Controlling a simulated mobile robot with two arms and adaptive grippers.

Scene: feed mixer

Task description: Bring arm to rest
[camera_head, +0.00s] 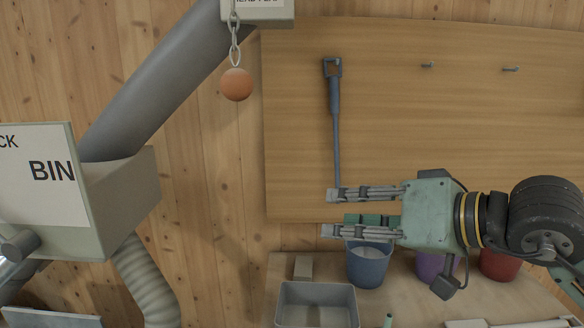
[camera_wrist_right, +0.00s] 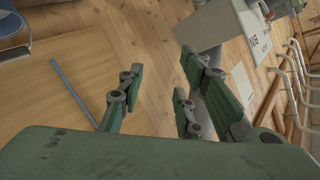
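My right gripper (camera_head: 330,213) reaches in from the right in the head view, its two fingers pointing left and spread apart with nothing between them. It is in front of the wooden board, just below the lower end of a grey-blue tool (camera_head: 335,120) that hangs upright there. The upper finger overlaps the tool's lower end, and I cannot tell if they touch. In the right wrist view the green fingers (camera_wrist_right: 160,90) are also apart and empty, and the tool's rod (camera_wrist_right: 75,95) shows to their left. My left gripper is not in view.
A bin (camera_head: 110,205) labelled BIN stands at left under a grey pipe (camera_head: 155,85). An orange ball (camera_head: 236,85) hangs on a chain. Below my gripper, a bench holds a grey tray (camera_head: 317,292), a blue bucket (camera_head: 368,268), a purple bucket (camera_head: 430,266) and a red one (camera_head: 499,265).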

